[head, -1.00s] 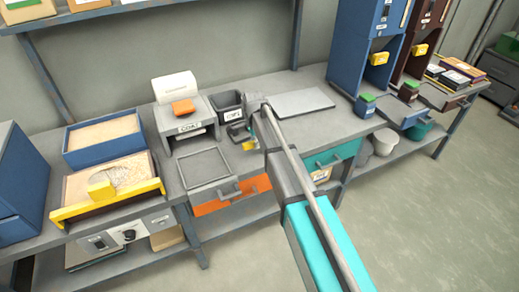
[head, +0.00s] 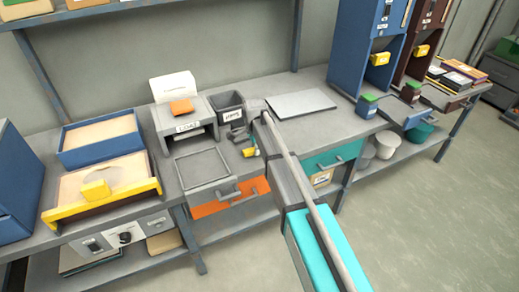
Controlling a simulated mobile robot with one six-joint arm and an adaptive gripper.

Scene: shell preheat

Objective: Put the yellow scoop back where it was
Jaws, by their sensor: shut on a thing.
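The yellow scoop (head: 249,152) shows as a small yellow piece with a bit of green, just below my gripper (head: 240,137). My gripper is shut on it, at the front of the bench between the grey frame and the flat grey plate. The fingers are small and partly hidden by my arm, so the exact grip is hard to see. The scoop looks held above the bench front, near the dark open bin (head: 228,108).
A box labelled COAT (head: 188,127) stands left of the bin. A yellow-fronted tray (head: 70,212) and blue tray (head: 100,154) are further left. The flat grey plate (head: 300,103) lies right of my arm. Blue (head: 352,75) and maroon dispensers stand at the right.

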